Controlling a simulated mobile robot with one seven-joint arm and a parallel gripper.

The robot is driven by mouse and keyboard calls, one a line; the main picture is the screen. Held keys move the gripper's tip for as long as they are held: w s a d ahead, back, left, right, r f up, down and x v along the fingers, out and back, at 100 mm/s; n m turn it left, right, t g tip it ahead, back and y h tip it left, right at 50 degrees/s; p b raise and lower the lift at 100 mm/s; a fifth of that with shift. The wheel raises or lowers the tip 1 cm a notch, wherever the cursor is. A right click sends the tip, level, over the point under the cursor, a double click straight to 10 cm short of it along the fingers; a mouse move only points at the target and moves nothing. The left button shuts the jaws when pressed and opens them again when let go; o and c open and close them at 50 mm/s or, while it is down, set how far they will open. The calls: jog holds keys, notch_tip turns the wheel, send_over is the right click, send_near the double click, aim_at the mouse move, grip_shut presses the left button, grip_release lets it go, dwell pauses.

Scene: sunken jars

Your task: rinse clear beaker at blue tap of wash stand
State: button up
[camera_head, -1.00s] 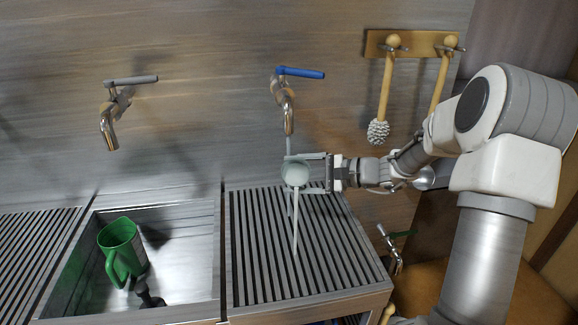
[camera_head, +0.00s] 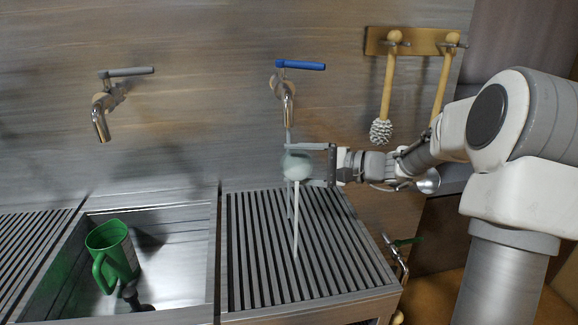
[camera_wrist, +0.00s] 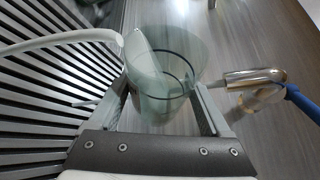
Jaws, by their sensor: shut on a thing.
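My gripper (camera_head: 315,166) is shut on the clear beaker (camera_head: 297,164), just below the blue tap (camera_head: 288,97). The beaker is tipped with its mouth toward the head camera, and a pale stream (camera_head: 296,222) pours from its lip onto the slatted drain. A thinner stream falls from the spout behind the beaker; I cannot tell how much enters it. In the wrist view the beaker (camera_wrist: 163,92) sits between both fingers, the pouring stream (camera_wrist: 62,41) arcs left, and the chrome spout (camera_wrist: 253,78) is at right. The tap's blue handle (camera_head: 302,65) points right.
The slatted drain (camera_head: 262,288) of the wash stand lies below the beaker. At left are a sink (camera_head: 186,268) holding a green jug (camera_head: 113,254) and a grey-handled tap (camera_head: 101,115). Brushes hang on a rack (camera_head: 413,42). A green-handled tap (camera_head: 400,254) is at lower right.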

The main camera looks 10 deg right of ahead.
jog(key=shift+w+r+n+b, duration=0.1)
jog(key=shift+r+n+b, duration=0.15)
jog(key=shift+n+b, duration=0.15)
jog(key=shift+f+t+b, duration=0.15)
jog(key=shift+t+b, duration=0.15)
jog(key=shift+b, duration=0.1)
jog(key=shift+b, duration=0.65)
jog(key=b, duration=0.1)
jog(key=n+b, duration=0.1)
jog(key=b, duration=0.1)
jog(key=shift+w+r+n+t+y, duration=0.1)
jog(key=shift+r+n+t+y, duration=0.15)
jog(key=shift+n+t+y, duration=0.05)
jog(key=shift+r+n+b, duration=0.4)
jog(key=shift+r+b, duration=0.1)
jog(key=shift+b, duration=0.15)
